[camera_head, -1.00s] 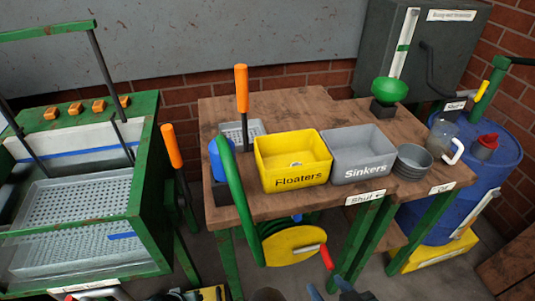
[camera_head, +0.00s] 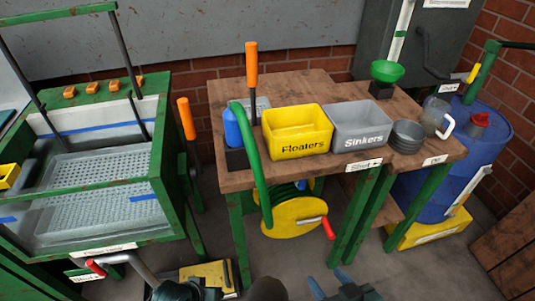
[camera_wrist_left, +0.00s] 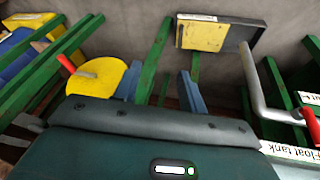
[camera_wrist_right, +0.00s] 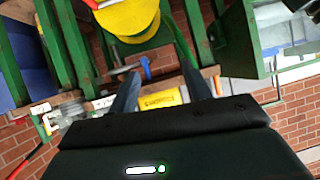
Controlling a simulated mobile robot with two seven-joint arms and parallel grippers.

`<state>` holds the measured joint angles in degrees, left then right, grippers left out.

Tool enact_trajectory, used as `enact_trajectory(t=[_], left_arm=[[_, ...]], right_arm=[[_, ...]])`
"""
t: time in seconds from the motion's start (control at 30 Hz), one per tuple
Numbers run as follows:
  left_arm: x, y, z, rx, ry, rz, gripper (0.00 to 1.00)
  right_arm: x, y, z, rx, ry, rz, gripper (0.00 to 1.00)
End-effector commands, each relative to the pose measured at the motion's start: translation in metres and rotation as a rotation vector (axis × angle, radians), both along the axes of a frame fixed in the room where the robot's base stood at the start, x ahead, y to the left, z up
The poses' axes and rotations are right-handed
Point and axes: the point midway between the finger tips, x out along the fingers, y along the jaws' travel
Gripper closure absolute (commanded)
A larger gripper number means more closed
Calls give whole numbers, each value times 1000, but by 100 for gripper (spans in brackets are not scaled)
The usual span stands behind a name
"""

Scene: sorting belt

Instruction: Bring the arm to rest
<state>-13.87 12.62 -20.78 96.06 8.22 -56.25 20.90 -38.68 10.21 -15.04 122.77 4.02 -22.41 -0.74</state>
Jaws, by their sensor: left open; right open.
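My right gripper (camera_head: 331,281) is low in the middle of the head view, over the floor in front of the wooden table (camera_head: 225,178). Its two blue fingers stand apart with nothing between them in the right wrist view (camera_wrist_right: 160,90). My left gripper shows in the left wrist view (camera_wrist_left: 160,88), also with its fingers apart and nothing held. In the head view, a dark part at the bottom left of centre looks like my left arm, and its fingertips cannot be made out there. Both grippers are clear of the table top and the bins.
A yellow Floaters bin (camera_head: 302,149) and a grey Sinkers bin (camera_head: 361,143) stand on the table. A yellow hose reel (camera_head: 290,220) hangs below. The green-framed float tank (camera_head: 165,185) is left; a blue barrel (camera_head: 483,148) is right. Open floor lies in front.

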Motion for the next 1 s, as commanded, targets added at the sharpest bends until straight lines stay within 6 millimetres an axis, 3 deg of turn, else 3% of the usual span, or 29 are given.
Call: enact_trajectory(t=[0.1,0.2,0.4,0.7,1.0], left_arm=[[-18,4,49,35,-3,-49,59],[-32,14,81,71,-1,-77,59],[-55,33,128,128,7,-107,59],[-90,59,183,201,27,-129,59],[-60,40,174,163,-143,-154,59]], right_arm=[[0,0,0,0,0,0,51],[0,0,0,0,0,0,51],[0,0,0,0,0,0,51],[0,0,0,0,0,0,51],[-1,-4,9,-20,18,-8,51]])
